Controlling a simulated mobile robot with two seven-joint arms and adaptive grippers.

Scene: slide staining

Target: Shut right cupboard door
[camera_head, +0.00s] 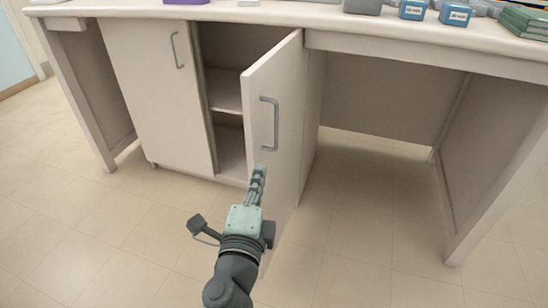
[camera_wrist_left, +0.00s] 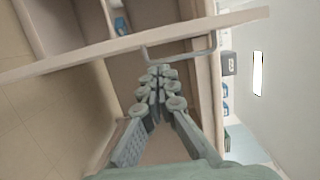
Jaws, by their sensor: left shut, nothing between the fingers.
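The right cupboard door (camera_head: 290,110) stands ajar, swung out from its hinge side at the right, and its outer face with a grey bar handle (camera_head: 276,125) shows. The shelves (camera_head: 224,92) inside show through the gap. My left gripper (camera_head: 260,170) is shut and empty, in front of the door's outer face just below the handle. In the left wrist view its fingertips (camera_wrist_left: 160,70) point at the door (camera_wrist_left: 110,45), close to the handle (camera_wrist_left: 180,58). I cannot tell whether they touch. My right gripper is not in view.
The left cupboard door (camera_head: 145,100) is shut. The counter (camera_head: 280,14) above carries blue-labelled boxes (camera_head: 455,14), a grey box (camera_head: 362,6) and green items (camera_head: 525,20) at the right. The knee space (camera_head: 380,105) right of the cupboard and the tiled floor (camera_head: 370,240) are clear.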

